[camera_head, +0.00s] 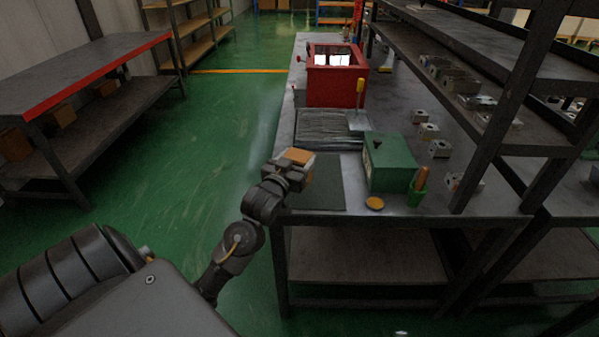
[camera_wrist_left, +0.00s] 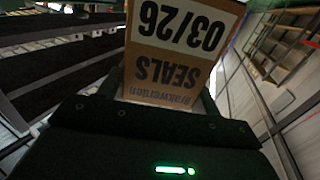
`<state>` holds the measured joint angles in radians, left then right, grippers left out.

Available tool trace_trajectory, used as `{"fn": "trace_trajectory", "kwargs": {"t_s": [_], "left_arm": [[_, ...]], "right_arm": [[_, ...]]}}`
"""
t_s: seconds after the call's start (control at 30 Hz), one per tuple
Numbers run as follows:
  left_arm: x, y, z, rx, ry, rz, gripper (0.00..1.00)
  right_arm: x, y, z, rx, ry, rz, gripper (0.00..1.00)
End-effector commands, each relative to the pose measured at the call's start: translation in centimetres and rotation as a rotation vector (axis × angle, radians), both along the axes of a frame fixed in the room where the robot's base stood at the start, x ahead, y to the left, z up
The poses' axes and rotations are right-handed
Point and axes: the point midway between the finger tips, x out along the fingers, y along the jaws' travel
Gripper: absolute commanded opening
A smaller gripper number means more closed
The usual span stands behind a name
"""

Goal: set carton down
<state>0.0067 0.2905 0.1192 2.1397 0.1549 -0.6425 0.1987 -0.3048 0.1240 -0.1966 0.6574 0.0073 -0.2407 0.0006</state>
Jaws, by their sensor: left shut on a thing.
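The carton (camera_head: 299,156) is a small brown box held in my left gripper (camera_head: 291,172) at the left edge of the workbench, over or beside a dark green mat (camera_head: 327,190). Whether the carton's underside touches the mat is hidden by the gripper. My right gripper is not in view.
A green box (camera_head: 390,162), a green holder (camera_head: 417,195) with an orange handle and a yellow round piece (camera_head: 375,203) stand right of the mat. A red box (camera_head: 335,84) stands farther back. Several metal valve blocks (camera_head: 428,131) line the right, beside shelf posts.

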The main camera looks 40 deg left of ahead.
Motion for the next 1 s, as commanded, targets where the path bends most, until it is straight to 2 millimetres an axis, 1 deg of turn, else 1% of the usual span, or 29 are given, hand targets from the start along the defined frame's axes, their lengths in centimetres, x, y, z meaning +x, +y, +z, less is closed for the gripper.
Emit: {"fn": "trace_trajectory", "kwargs": {"t_s": [0.1,0.3,0.37,0.4,0.5,0.6,1.0], "left_arm": [[0.8,0.3,-0.9,0.001,-0.002,0.000,0.33],[1.1,0.3,-1.3,0.001,-0.002,-0.001,0.33],[1.4,0.5,-1.8,0.001,-0.002,-0.001,0.33],[1.6,0.5,-2.3,0.001,0.001,0.000,0.33],[1.5,0.5,-3.8,-0.001,0.002,-0.001,0.33],[1.5,0.5,-4.7,0.000,0.000,0.000,0.33],[1.5,0.5,-5.2,0.001,-0.002,0.000,0.33]], "right_arm": [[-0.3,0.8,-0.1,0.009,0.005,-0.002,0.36],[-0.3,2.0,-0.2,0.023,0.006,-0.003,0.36],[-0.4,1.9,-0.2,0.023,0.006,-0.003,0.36],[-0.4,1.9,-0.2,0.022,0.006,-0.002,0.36],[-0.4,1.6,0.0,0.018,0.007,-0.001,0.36],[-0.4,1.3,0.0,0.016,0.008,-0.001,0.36],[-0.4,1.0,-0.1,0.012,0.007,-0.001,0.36]]}}
